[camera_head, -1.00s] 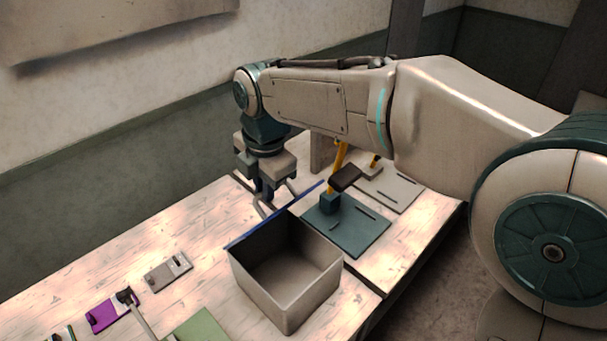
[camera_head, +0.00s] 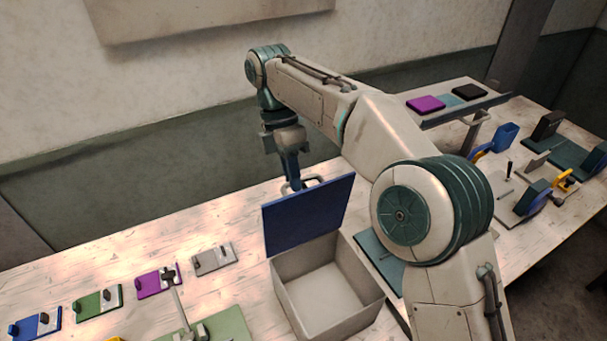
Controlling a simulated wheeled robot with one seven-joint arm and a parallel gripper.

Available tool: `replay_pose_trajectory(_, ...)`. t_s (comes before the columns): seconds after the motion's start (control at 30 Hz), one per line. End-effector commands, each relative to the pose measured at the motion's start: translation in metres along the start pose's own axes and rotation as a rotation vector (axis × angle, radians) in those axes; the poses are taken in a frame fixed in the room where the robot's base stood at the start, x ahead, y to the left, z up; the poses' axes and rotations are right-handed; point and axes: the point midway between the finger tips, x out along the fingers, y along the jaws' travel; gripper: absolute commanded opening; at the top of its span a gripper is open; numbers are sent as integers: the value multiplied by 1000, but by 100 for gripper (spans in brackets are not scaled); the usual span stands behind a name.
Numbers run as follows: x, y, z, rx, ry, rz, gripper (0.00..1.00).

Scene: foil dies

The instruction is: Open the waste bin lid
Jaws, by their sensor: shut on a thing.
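The waste bin (camera_head: 330,300) is a grey open-topped box on the wooden table. Its blue lid (camera_head: 308,218) stands steeply raised along the bin's back edge, its broad inner face toward the camera. The inside of the bin shows and looks empty. My gripper (camera_head: 293,184) points down just behind the lid's upper edge. It is shut on a pale looped handle (camera_head: 312,179) there. The fingertips and much of the handle are partly hidden by the lid.
Blue, green, purple and grey plates with small blocks line the table at left; the grey plate (camera_head: 213,258) is nearest the bin. A green board (camera_head: 228,325) lies in front. Fixtures and a raised shelf (camera_head: 465,110) stand at right.

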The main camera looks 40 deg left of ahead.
Motion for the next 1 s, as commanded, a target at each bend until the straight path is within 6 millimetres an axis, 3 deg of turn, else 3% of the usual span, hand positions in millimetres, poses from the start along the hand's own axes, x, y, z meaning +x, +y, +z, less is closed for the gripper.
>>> replay_pose_trajectory(0.03,8,6,-2,-2,0,-24,0)
replay_pose_trajectory(0.8,8,12,-8,0,1,-75,0)
replay_pose_trajectory(0.9,8,12,-8,0,1,-74,33)
replay_pose_trajectory(1.0,6,12,-8,1,1,-71,33)
